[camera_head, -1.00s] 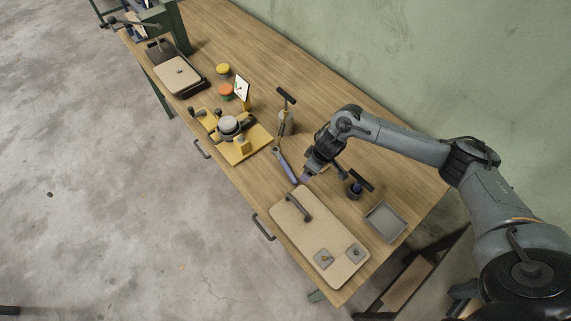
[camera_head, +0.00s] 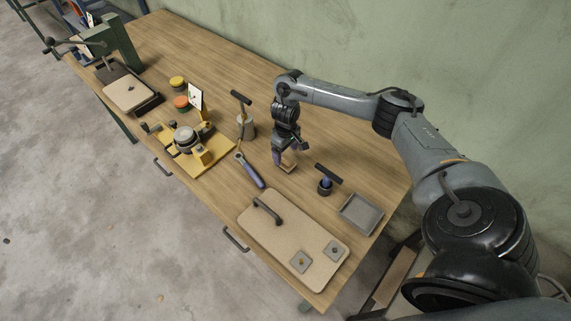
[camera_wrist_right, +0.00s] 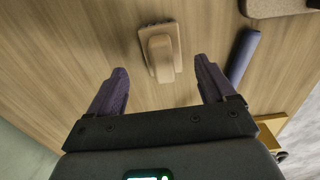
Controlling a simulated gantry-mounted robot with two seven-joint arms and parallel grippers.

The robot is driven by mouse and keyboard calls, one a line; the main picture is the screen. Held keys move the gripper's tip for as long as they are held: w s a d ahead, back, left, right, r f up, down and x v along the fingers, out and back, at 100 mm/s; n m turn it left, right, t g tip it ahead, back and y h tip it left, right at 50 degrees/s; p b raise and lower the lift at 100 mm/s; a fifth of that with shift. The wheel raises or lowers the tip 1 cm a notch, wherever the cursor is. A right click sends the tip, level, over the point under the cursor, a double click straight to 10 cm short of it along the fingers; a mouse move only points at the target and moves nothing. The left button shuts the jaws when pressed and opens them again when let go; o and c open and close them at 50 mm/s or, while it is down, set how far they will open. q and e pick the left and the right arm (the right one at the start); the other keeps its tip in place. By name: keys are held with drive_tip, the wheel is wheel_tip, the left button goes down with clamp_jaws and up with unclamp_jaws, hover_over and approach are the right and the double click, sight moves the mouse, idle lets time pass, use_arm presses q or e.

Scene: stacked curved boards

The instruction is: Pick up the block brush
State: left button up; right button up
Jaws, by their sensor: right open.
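The block brush (camera_wrist_right: 160,54) is a small tan wooden block with a raised grip on top. It lies on the wooden table, and in the head view it shows as a small tan piece (camera_head: 288,163), partly hidden by my right gripper. My right gripper (camera_head: 280,157) points down close above it. In the right wrist view the two purple fingers (camera_wrist_right: 160,80) are spread apart, with the brush between and slightly beyond their tips. Nothing is held. My left gripper is out of view.
A blue-handled tool (camera_head: 250,171) lies left of the brush. A T-handled tool in a dark holder (camera_head: 325,187) stands to the right, near a grey tray (camera_head: 360,214). A tan board with a handle (camera_head: 290,240) lies in front. A yellow fixture (camera_head: 205,155) sits further left.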

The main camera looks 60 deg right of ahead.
sight(286, 157)
drive_tip(key=f, duration=0.4)
drive_tip(key=shift+s+a+f, duration=0.1)
drive_tip(key=shift+s+a, duration=0.15)
drive_tip(key=shift+f, duration=0.45)
drive_tip(key=shift+c, duration=0.5)
drive_tip(key=c, duration=1.1)
drive_tip(key=shift+r, duration=0.15)
